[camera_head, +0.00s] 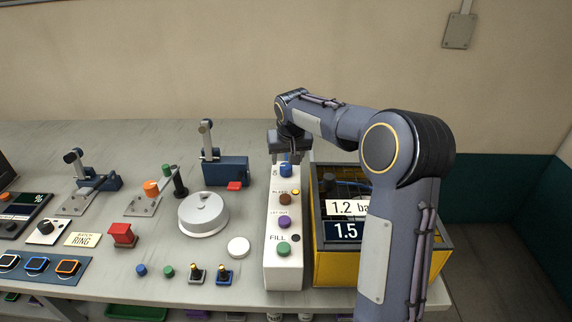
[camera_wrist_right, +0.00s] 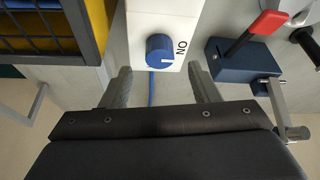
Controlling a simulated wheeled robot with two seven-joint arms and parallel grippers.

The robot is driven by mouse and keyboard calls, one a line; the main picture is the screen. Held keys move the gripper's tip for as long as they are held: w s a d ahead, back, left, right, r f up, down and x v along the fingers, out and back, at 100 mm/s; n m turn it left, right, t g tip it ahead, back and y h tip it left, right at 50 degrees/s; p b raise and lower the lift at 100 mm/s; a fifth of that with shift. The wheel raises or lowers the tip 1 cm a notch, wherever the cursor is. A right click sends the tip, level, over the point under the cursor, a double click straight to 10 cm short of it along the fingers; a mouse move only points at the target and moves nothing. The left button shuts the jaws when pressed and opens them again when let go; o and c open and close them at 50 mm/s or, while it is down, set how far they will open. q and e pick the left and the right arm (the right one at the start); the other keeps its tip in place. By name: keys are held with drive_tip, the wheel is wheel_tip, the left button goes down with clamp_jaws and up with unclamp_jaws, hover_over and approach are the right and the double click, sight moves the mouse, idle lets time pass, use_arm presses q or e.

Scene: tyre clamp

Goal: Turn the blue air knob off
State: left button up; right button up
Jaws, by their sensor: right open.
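The blue air knob (camera_head: 285,169) is at the far end of the white control box (camera_head: 284,262) in the head view. In the right wrist view the blue knob (camera_wrist_right: 160,51) has a white pointer mark, and the letters "ON" are printed beside it. My right gripper (camera_head: 288,150) is over the far end of the box. In the wrist view its two fingers (camera_wrist_right: 160,80) are open, one on each side of the knob's line and apart from it. Nothing is between them but a blue hose behind. My left gripper is not in view.
A yellow crate (camera_head: 433,262) with pressure labels "1.2 ba" and "1.5" stands right of the box. A blue clamp block (camera_head: 225,171) and a round grey disc (camera_head: 203,214) stand left of it. Brown, purple and green buttons line the box. The bench is clear behind.

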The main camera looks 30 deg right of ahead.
sight(286, 166)
drive_tip(key=x, duration=0.5)
drive_tip(key=shift+f+p, duration=0.1)
drive_tip(key=shift+p, duration=0.3)
drive_tip(key=c, duration=1)
